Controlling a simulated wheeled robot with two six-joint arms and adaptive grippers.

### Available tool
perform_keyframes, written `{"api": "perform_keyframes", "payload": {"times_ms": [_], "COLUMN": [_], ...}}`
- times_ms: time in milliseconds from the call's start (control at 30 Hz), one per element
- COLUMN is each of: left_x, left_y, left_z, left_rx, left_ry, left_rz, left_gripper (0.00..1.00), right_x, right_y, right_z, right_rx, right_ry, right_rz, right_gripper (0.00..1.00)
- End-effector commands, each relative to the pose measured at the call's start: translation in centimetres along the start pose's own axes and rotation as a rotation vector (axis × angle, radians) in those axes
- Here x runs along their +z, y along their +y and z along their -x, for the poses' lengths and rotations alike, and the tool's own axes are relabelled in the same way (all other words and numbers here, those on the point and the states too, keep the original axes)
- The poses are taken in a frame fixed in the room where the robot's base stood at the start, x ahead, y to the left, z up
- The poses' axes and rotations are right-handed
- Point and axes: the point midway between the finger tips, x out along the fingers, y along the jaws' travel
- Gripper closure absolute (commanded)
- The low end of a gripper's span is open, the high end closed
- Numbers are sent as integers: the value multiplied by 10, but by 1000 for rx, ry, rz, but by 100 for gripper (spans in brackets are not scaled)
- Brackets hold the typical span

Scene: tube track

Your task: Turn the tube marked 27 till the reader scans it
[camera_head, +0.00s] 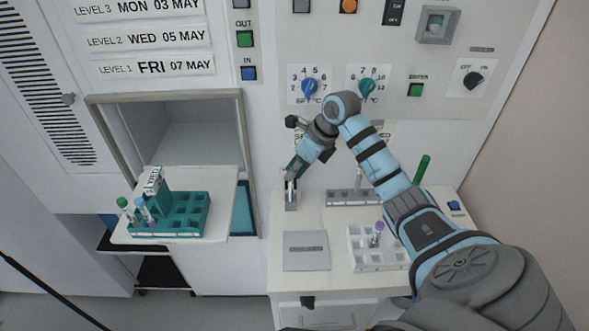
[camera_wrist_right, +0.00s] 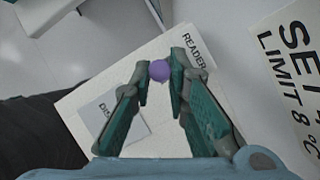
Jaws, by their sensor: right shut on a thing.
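My right gripper (camera_head: 291,178) reaches down over the left part of the white counter. In the right wrist view its fingers (camera_wrist_right: 160,78) are closed around a purple cap (camera_wrist_right: 159,71), which sits between the fingertips. The tube below the cap is hidden in that view, and no number 27 can be read. A small grey block (camera_head: 291,203), which looks like the reader, stands right under the gripper in the head view. The word READER is printed on the counter beside the fingers in the wrist view. My left gripper is not in view.
A grey plate (camera_head: 306,262) lies in front on the counter. A white rack (camera_head: 362,262) holds another purple-capped tube (camera_head: 378,230). A grey rack (camera_head: 345,198) stands behind. A teal rack (camera_head: 190,228) with capped tubes sits on the hatch tray at left. The panel wall stands close behind.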

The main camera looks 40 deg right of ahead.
Motion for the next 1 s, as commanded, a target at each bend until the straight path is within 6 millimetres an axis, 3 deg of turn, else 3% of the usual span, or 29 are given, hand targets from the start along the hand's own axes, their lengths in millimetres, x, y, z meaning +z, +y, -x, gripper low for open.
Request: {"api": "perform_keyframes", "payload": {"times_ms": [467,500,633,1000], "left_x": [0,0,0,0], "left_y": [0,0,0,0], "left_z": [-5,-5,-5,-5], "left_rx": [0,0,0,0], "left_ry": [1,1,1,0], "left_rz": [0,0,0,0], "left_gripper": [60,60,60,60], "right_x": [-3,-3,-3,-3], "right_y": [0,0,0,0], "right_z": [-7,-7,-7,-7], "right_rx": [-5,-5,-5,-5], "right_ry": [0,0,0,0], "right_rz": [3,3,3,3], "right_gripper": [100,80,61,61]}}
